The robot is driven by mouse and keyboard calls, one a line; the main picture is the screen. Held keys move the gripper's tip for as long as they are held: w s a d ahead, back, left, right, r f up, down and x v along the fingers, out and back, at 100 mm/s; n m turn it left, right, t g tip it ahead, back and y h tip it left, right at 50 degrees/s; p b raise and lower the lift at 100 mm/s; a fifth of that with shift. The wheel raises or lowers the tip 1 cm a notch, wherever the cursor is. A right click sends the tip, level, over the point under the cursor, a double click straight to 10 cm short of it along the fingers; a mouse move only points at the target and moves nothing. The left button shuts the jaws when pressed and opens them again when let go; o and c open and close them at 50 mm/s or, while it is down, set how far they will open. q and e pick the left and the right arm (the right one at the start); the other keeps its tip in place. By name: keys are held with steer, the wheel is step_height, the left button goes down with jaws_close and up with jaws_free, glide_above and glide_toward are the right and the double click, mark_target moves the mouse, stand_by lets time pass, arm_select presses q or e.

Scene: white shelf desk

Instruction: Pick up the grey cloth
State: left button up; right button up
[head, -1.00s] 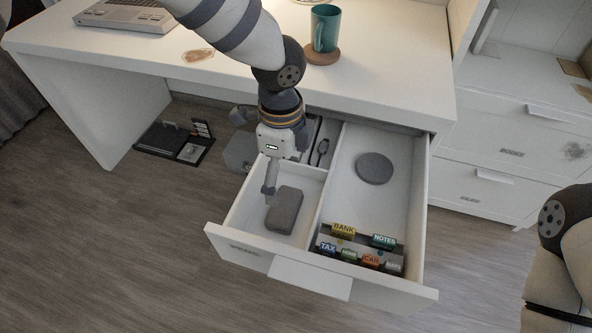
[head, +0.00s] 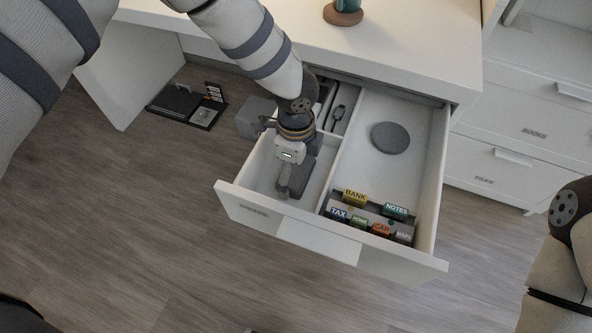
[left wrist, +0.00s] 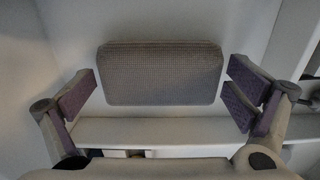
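The grey cloth (head: 304,180) is a folded, rounded block lying in the front left compartment of the open drawer (head: 290,230). My left gripper (head: 288,192) is down inside that compartment and hides part of the cloth in the head view. In the left wrist view the cloth (left wrist: 163,75) shows its woven texture. It lies between the two spread fingers of my left gripper (left wrist: 163,98), with a gap at each side. My right arm shows at the right edge of the head view, but its gripper is out of the picture.
Drawer walls and a divider stand close around the left gripper. The right compartment holds a dark round disc (head: 390,137) and labelled file tabs (head: 368,216). A mug on a coaster (head: 343,14) stands on the desk above. A black organiser (head: 187,104) lies on the floor.

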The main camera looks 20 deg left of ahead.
mark_target(296, 169)
arm_select(q)
steer(key=c, duration=0.5)
steer(key=shift+c, duration=0.2)
step_height(296, 169, up, 10)
steer(key=shift+p, duration=0.7)
